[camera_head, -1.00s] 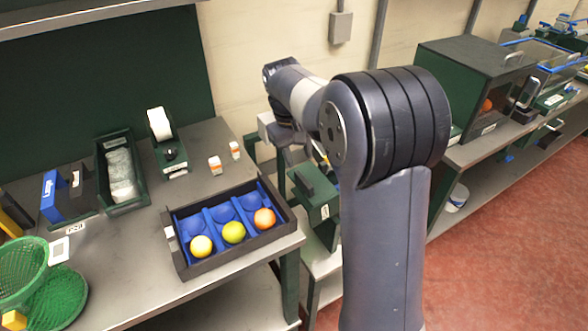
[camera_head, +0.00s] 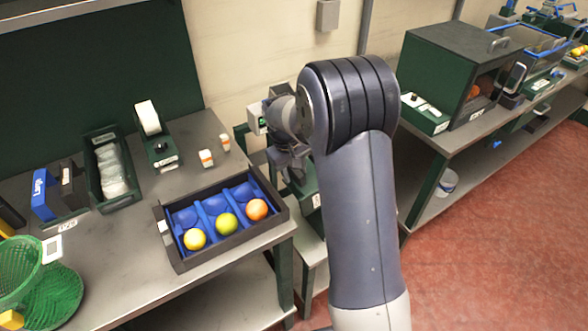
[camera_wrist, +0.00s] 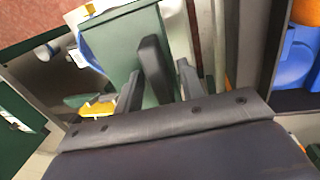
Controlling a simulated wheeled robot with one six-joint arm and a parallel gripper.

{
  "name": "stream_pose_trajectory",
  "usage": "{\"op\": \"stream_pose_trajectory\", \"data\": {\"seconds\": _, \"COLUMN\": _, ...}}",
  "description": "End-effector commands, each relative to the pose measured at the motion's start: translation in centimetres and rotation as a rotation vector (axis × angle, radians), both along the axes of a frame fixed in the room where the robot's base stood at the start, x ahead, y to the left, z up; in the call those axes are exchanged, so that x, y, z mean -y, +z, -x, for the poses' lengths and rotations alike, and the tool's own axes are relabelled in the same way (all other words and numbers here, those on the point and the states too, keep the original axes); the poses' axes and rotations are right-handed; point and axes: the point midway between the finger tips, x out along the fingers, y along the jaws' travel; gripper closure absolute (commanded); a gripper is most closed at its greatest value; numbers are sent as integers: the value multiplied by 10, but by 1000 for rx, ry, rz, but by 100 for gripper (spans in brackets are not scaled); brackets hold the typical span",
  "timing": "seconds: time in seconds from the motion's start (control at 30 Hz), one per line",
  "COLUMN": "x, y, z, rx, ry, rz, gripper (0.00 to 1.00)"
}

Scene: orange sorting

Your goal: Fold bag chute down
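A green box-like unit with a dark handle, which looks like the bag chute, stands in the gap between the two benches. In the head view its green side (camera_head: 306,203) shows partly behind my arm. In the wrist view its green panel (camera_wrist: 122,42) fills the upper middle, and the dark handle (camera_wrist: 154,66) stands up from it. My gripper (camera_wrist: 160,84) is open, with one finger on each side of the handle; I cannot tell whether they touch it. In the head view my gripper (camera_head: 290,165) points down over the unit, and the arm hides much of it.
A black tray (camera_head: 222,252) with blue cups holds a yellow, a green and an orange fruit on the left bench (camera_head: 110,275). Small bottles (camera_head: 206,158) stand behind it. The right bench (camera_head: 440,150) carries a dark green cabinet (camera_head: 440,70).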

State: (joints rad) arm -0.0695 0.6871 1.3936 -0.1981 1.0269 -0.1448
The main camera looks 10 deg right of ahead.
Motion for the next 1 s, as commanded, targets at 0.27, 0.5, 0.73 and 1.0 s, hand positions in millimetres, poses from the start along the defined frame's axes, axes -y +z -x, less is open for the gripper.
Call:
{"op": "stream_pose_trajectory", "data": {"seconds": 0.27, "x": 0, "y": 0, "z": 0, "rx": 0, "ry": 0, "rz": 0, "gripper": 74}}
{"op": "stream_pose_trajectory", "data": {"seconds": 0.5, "x": 0, "y": 0, "z": 0, "rx": 0, "ry": 0, "rz": 0, "gripper": 94}}
{"op": "stream_pose_trajectory", "data": {"seconds": 0.73, "x": 0, "y": 1, "z": 0, "rx": 0, "ry": 0, "rz": 0, "gripper": 100}}
{"op": "stream_pose_trajectory", "data": {"seconds": 1.0, "x": 0, "y": 1, "z": 1, "rx": -1, "ry": -1, "rz": -3, "gripper": 100}}
